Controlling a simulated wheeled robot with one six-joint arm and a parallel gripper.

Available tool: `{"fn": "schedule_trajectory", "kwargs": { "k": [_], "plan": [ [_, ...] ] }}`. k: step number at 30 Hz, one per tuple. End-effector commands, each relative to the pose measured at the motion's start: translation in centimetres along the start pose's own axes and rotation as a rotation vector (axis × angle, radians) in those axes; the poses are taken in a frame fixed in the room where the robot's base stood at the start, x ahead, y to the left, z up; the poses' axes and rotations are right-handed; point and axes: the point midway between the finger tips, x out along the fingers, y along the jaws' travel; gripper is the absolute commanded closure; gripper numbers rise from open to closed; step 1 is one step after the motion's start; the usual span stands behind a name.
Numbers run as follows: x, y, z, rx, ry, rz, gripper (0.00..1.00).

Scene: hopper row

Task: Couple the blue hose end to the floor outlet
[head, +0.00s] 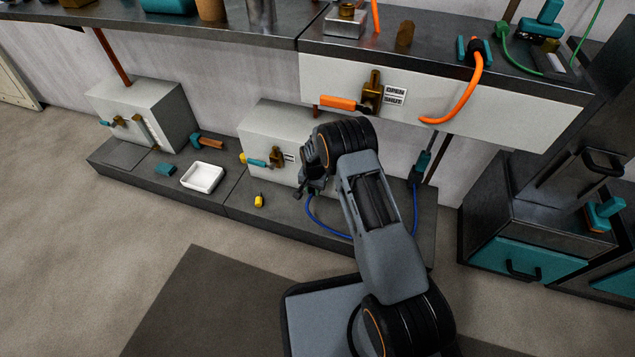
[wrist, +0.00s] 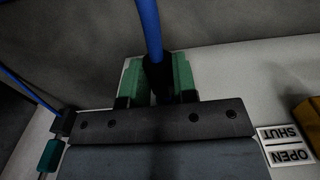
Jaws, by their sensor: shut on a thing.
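The blue hose (head: 325,226) loops over the dark plinth and rises to my gripper (head: 307,190). In the wrist view, the hose end (wrist: 157,75), a black sleeve with teal side pieces, is held between the jaws of my gripper (wrist: 158,98), which is shut on it. The white box (head: 262,124) low on the plinth carries a brass valve (head: 277,157) with a teal handle and an OPEN/SHUT label (wrist: 288,145). My gripper is close to the box face, right of the label in the head view. The outlet opening is hidden, so contact cannot be told.
A white tray (head: 203,177), a teal block (head: 165,169) and a yellow object (head: 259,201) lie left on the plinth. Another white box (head: 145,108) stands further left. The counter with an orange hose (head: 466,93) overhangs above. Dark cabinets (head: 520,225) stand right. The floor at left is clear.

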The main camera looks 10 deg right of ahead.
Motion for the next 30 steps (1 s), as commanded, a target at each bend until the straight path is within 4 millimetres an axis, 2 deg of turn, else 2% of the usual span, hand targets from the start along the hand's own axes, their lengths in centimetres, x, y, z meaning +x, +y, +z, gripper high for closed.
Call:
{"fn": "schedule_trajectory", "kwargs": {
  "k": [13,14,15,23,30],
  "plan": [
    [-0.05,-0.01,-0.04,0.000,0.001,-0.001,1.00],
    [-0.05,-0.01,-0.04,0.000,0.001,-0.001,0.72],
    [-0.05,-0.01,-0.04,0.000,0.001,-0.001,0.68],
    [-0.03,-0.01,-0.03,0.000,0.001,-0.001,0.44],
    [-0.15,0.00,-0.02,0.000,0.001,0.000,0.44]
  ]
}}
